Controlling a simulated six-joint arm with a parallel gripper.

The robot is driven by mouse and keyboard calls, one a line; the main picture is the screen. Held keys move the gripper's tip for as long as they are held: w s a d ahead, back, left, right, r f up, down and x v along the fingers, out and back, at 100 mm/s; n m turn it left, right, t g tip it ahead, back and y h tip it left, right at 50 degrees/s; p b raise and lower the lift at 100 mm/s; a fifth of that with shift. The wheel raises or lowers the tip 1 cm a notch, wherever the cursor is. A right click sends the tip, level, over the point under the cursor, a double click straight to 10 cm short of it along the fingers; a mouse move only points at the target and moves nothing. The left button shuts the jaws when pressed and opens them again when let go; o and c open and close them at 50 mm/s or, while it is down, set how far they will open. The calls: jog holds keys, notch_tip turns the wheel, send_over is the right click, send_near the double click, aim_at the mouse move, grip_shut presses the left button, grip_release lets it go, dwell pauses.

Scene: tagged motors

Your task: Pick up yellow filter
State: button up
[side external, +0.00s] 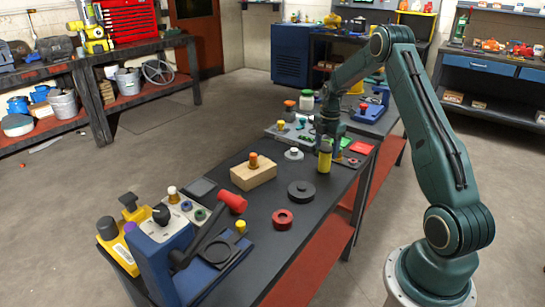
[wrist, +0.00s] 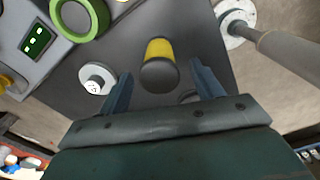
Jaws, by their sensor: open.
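The yellow filter (side external: 325,157) is a small upright cylinder with a dark cap, standing near the right edge of the dark bench. In the wrist view the filter (wrist: 160,50) is seen with its dark round end towards me, between my two blue fingers. My gripper (wrist: 161,70) is open, with a finger on each side of the filter and a visible gap to each. In the side view my gripper (side external: 331,138) is low over the bench by the filter, and its fingertips are partly hidden.
A white-and-grey round part (side external: 293,153) lies close by, left of the filter. A black disc (side external: 301,191), a red ring (side external: 282,219) and a wooden block (side external: 253,176) are on the bench. A grey device with a green display (wrist: 38,42) is at the wrist view's upper left.

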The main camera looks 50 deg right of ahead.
aim_at(325, 157)
jog(key=shift+f, duration=2.6)
jog(key=c, duration=1.1)
jog(key=shift+o, duration=0.2)
jog(key=shift+r, duration=0.15)
notch_tip(325, 157, up, 20)
